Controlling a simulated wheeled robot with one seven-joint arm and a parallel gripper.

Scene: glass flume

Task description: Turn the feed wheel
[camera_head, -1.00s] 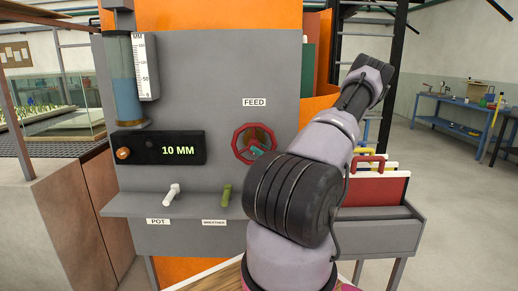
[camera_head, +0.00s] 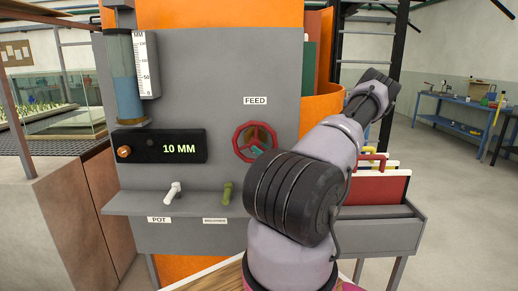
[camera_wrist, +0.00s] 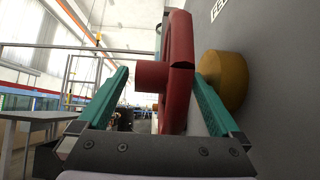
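The red feed wheel (camera_head: 239,147) is mounted on the grey panel under the FEED label (camera_head: 255,101). My gripper (camera_head: 257,152) shows at the wheel as a small teal part; my arm hides some of the area to its right. In the wrist view, the wheel's red rim (camera_wrist: 180,65) stands edge-on between my two teal fingers (camera_wrist: 160,72). A short red cylinder (camera_wrist: 150,76) sticks out from the rim towards the left finger. A brass hub (camera_wrist: 228,80) lies behind the right finger, by the panel. The fingers are wide apart, with a narrow gap at the left one.
A display (camera_head: 178,149) reads 10 MM. A gauge tube (camera_head: 124,80) with a scale stands above it. A white lever (camera_head: 172,192) and a green lever (camera_head: 227,192) stand on the ledge below. A rack of coloured folders (camera_head: 378,188) is right of my arm.

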